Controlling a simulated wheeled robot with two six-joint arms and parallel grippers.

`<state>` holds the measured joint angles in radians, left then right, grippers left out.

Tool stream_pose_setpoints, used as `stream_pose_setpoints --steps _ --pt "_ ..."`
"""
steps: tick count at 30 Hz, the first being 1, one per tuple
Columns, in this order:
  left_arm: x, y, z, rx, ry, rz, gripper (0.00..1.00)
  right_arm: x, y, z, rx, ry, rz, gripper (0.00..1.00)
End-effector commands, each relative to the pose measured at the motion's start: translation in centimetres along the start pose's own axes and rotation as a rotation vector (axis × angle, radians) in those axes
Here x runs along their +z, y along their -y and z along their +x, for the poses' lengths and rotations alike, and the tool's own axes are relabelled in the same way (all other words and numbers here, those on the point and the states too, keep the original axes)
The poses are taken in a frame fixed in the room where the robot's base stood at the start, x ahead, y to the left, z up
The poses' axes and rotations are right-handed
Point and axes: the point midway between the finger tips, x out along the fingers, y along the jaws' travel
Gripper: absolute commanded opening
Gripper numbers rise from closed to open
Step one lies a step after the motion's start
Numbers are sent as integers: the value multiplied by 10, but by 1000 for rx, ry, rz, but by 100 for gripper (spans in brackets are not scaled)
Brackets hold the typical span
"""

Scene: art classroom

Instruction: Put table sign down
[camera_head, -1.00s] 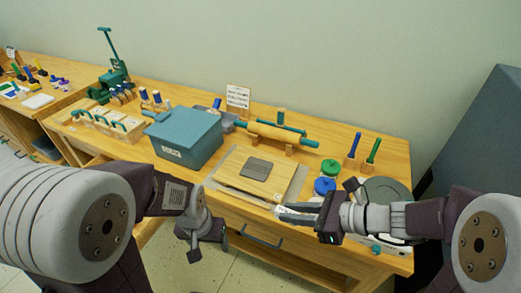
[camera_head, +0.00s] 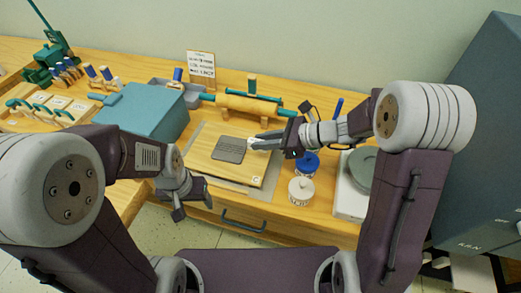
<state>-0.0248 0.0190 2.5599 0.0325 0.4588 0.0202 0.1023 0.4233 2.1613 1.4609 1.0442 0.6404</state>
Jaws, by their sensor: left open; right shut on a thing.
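My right gripper (camera_head: 266,143) is over the right part of the wooden board (camera_head: 217,168), near the grey slab. It is shut on a small pale thing (camera_head: 255,144) at its fingertips. That thing is mostly hidden by the fingers, and I cannot tell whether it is a table sign or whether it touches the board. An upright white sign (camera_head: 201,63) with lines of writing stands at the back of the table. My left gripper (camera_head: 193,207) is open and empty, in front of the table's front edge.
The grey slab (camera_head: 229,149) lies on the board, which has a small "C" label at its front right corner. A blue box (camera_head: 140,108) stands left, a rolling pin (camera_head: 248,106) behind. A blue-lidded jar (camera_head: 307,164), a white jar (camera_head: 301,190) and a turntable (camera_head: 361,168) stand right.

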Motion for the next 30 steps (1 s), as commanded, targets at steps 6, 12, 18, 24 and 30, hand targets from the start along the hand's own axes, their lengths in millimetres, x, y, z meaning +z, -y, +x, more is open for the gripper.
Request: stream_pose_setpoints --steps 6,12,18,24,30 --pt "0 0 4 0 0 0 67 -8 5 7 1 -1 2 0" --pt "2 0 14 0 0 0 67 -37 4 22 1 -2 2 0" --pt "1 0 13 0 0 0 67 -37 5 22 0 -1 0 0" --pt "2 0 18 0 0 0 67 -42 4 24 0 -1 0 0" --pt "2 0 16 0 0 0 67 -40 4 24 0 -1 0 41"
